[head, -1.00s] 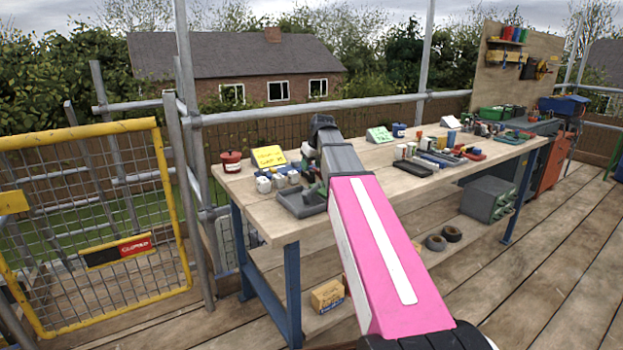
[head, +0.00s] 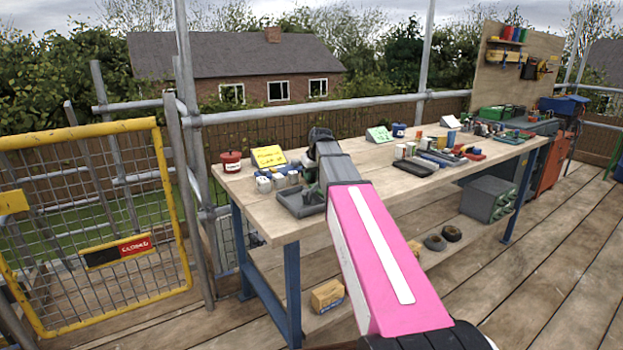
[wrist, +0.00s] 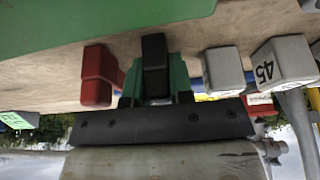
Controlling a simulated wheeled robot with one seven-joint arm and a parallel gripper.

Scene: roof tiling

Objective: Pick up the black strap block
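My gripper (head: 320,142) is at the end of the pink and grey arm, low over the near left part of the workbench, beside a dark shallow tray (head: 300,205). In the wrist view, which looks upside down, a narrow black piece (wrist: 155,60) stands in the middle, in front of a green piece (wrist: 181,78) and against my dark gripper plate (wrist: 160,122). It may be the black strap block or a finger; I cannot tell. The finger opening is not clear. A red block (wrist: 97,75) is left of it and pale blocks (wrist: 224,70) are right, one marked 45.
A large green shape (wrist: 100,22) fills the top of the wrist view. A yellow sign (head: 269,156) and a red pot (head: 231,161) stand behind the small blocks. Tools and blocks crowd the bench farther right. A yellow gate (head: 88,130) is at left.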

